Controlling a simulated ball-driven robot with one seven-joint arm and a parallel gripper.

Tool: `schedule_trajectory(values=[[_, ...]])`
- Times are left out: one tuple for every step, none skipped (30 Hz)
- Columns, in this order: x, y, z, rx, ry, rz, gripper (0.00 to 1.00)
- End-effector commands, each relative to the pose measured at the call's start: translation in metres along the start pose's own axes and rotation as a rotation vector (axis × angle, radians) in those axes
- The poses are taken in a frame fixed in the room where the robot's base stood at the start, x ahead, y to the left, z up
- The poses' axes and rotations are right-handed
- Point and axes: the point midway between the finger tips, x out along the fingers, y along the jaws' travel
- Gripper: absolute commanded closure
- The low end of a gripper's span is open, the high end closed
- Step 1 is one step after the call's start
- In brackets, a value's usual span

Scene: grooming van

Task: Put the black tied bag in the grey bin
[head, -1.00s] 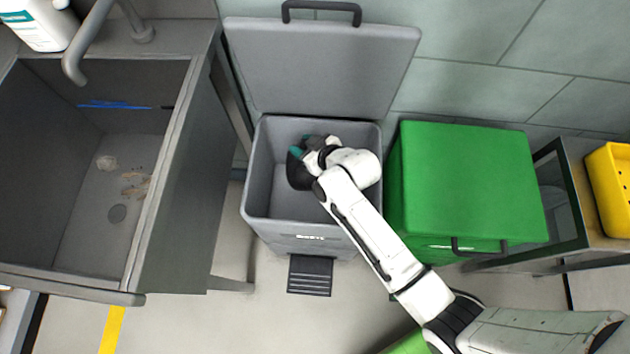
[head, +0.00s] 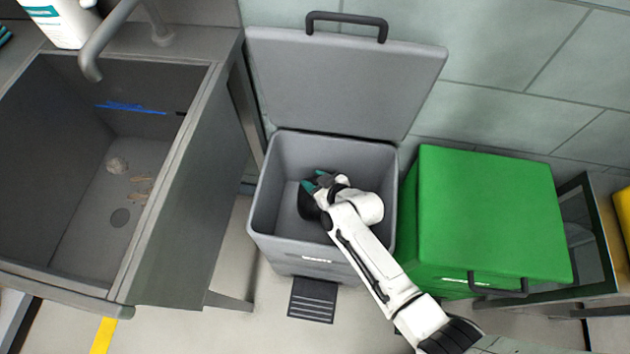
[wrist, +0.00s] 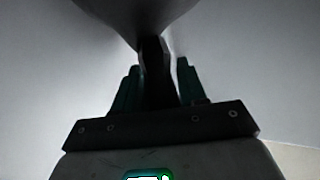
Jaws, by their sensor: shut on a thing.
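The grey bin (head: 290,258) stands open in the middle of the head view, its lid (head: 345,85) tipped back against the wall. My gripper (head: 316,183) is inside the bin's opening, its teal fingers shut on the black tied bag (head: 307,204). The bag hangs within the bin's walls, partly hidden by my wrist; I cannot tell if it touches the floor of the bin. In the wrist view, the bag's narrow neck (wrist: 153,70) is between the two fingers (wrist: 157,85), and its dark body (wrist: 137,14) widens beyond them against pale grey walls.
A closed green bin (head: 485,215) stands close on the right. A grey sink (head: 160,240) with a tap is on the left, with a blue item and small debris inside. A black pedal (head: 312,300) is at the grey bin's foot. A table frame is at far right.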

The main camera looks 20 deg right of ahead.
Motion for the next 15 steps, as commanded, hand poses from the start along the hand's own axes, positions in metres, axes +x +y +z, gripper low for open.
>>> schedule_trajectory(values=[[-0.0005, 0.0004, -0.0027, -0.001, 0.004, 0.001, 1.00], [-0.0005, 0.0004, -0.0027, -0.001, 0.003, 0.001, 1.00], [-0.0006, 0.0003, -0.0027, -0.001, 0.003, 0.001, 1.00], [-0.0005, 0.0003, -0.0025, -0.001, 0.003, 0.001, 1.00], [-0.0001, 0.0003, -0.0019, -0.001, 0.003, 0.001, 1.00], [0.0007, 0.0003, -0.0007, -0.001, 0.003, 0.001, 1.00], [0.0013, 0.0003, 0.0002, -0.001, 0.003, 0.001, 1.00], [0.0018, 0.0002, 0.0010, -0.001, 0.003, 0.001, 1.00], [0.0024, 0.0002, 0.0019, -0.001, 0.003, 0.001, 1.00], [0.0028, 0.0002, 0.0025, -0.001, 0.003, 0.001, 1.00], [0.0033, 0.0002, 0.0031, -0.001, 0.003, 0.001, 1.00], [0.0038, 0.0002, 0.0039, -0.001, 0.003, 0.001, 1.00], [0.0042, 0.0002, 0.0045, -0.001, 0.003, 0.001, 1.00], [0.0047, 0.0002, 0.0051, -0.001, 0.003, 0.001, 1.00], [0.0052, 0.0002, 0.0059, -0.001, 0.003, 0.000, 1.00]])
